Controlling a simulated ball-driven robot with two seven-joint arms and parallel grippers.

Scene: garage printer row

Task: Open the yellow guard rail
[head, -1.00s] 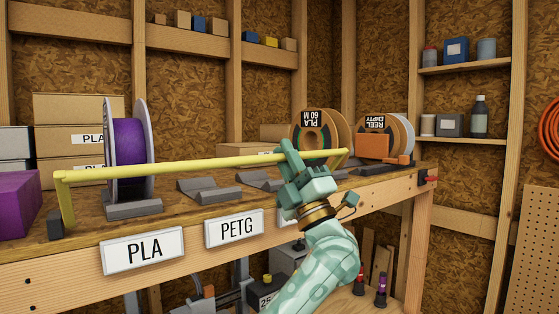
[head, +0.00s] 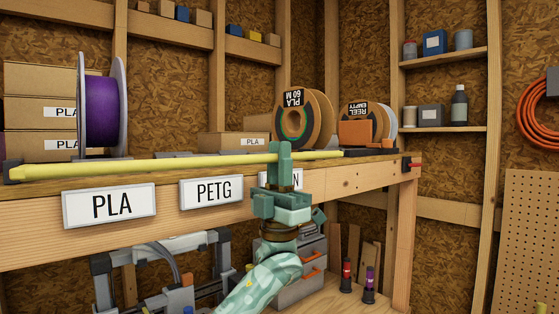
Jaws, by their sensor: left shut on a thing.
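The yellow guard rail (head: 180,164) runs along the front edge of the wooden shelf (head: 350,172). It lies low, about level with the shelf top, its left end at a dark bracket. My left gripper (head: 279,155) is shut on the rail right of its middle, with the wrist below and in front of the shelf edge. The gripper hides part of the rail and most of the third label. My right gripper is not in view.
A purple spool (head: 103,110) stands behind the rail at left. Two cardboard-sided reels (head: 318,125) stand at right. White labels PLA (head: 110,205) and PETG (head: 212,190) are on the shelf front. A printer frame (head: 165,262) and drawers (head: 302,280) are below.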

